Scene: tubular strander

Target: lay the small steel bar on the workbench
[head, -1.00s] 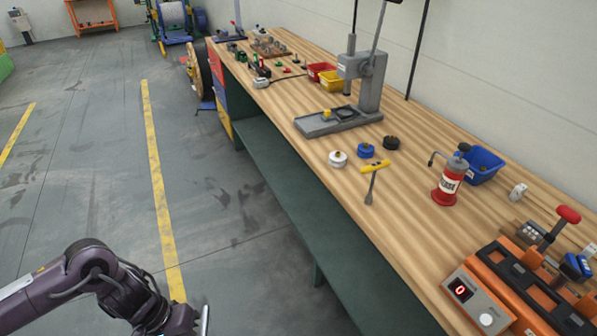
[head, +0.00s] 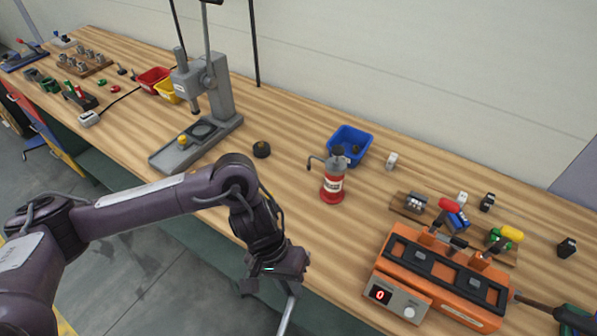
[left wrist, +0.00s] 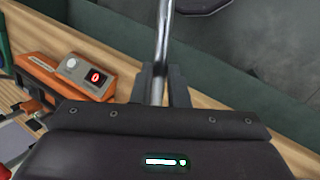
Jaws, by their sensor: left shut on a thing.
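My left gripper (head: 272,284) is shut on the small steel bar (head: 287,314), a thin shiny rod that slants down from the fingers in the head view. In the left wrist view the bar (left wrist: 163,45) runs up from between the fingers (left wrist: 160,88), past the bench edge, with the dark shelf and floor behind it. The workbench (head: 290,205) has a striped wooden top. My gripper is at its front edge, left of the orange device; the bar appears held clear of the top. My right gripper is out of view.
An orange device (head: 440,275) with a red display stands at right. A grey press (head: 207,110) stands at left. Bare wood lies between the bottle and the front edge.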

